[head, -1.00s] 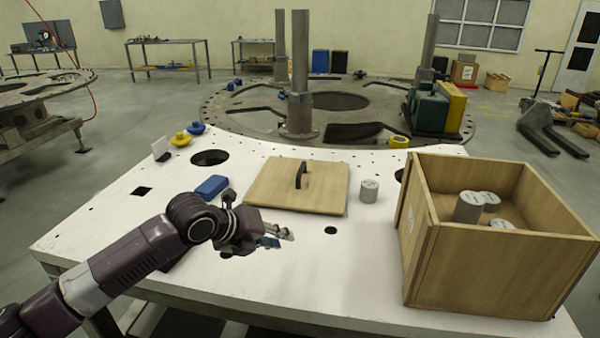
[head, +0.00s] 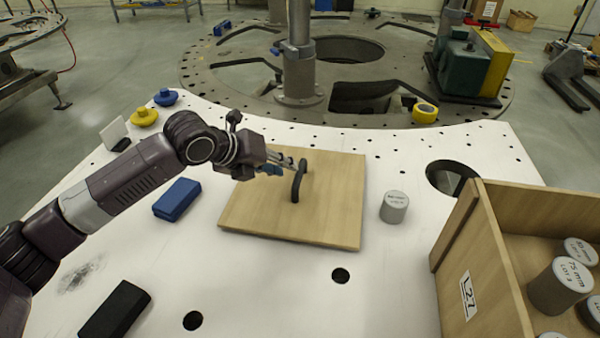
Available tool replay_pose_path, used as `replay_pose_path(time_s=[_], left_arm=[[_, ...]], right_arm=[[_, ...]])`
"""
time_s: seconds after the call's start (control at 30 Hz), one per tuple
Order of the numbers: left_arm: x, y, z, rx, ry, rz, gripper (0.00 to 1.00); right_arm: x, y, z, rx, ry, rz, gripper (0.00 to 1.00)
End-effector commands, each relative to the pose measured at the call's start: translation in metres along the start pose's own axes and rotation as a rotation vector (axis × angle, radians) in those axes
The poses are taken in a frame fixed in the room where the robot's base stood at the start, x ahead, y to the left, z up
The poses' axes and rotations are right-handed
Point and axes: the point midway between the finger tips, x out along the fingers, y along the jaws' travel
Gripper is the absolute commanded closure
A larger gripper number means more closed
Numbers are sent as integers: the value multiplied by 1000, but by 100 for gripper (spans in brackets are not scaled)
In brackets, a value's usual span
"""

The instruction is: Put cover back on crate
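The cover (head: 325,215) is a flat square wooden board with a black arched handle (head: 298,182). It lies on the white table plate. My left gripper (head: 285,165) is over the cover, with its fingertips close to the handle's left side. Its fingers look apart, but I cannot tell whether they touch the handle. The wooden crate (head: 470,262) stands at the right, its top open. It has a label reading L27 and holds several grey cylinders (head: 560,285). My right gripper is not in view.
A grey cylinder (head: 394,207) stands on the plate between cover and crate. A blue box (head: 177,200) lies left of the cover, and a black block (head: 115,308) lies front left. Yellow (head: 143,117) and blue (head: 166,97) knobs sit at the far left edge. The plate has several holes.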

Motion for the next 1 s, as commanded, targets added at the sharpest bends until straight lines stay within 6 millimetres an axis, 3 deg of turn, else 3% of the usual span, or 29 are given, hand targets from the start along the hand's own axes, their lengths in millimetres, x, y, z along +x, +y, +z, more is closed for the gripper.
replay_pose_path(time_s=[0.6, 0.87, 1.0], left_arm=[[72, -5, -2, 0, 1, 0, 78], [76, -3, -2, 0, 0, 1, 78], [75, -3, -2, 0, 0, 1, 91]], right_arm=[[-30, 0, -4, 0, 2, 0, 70], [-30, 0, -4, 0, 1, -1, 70], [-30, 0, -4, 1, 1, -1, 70]])
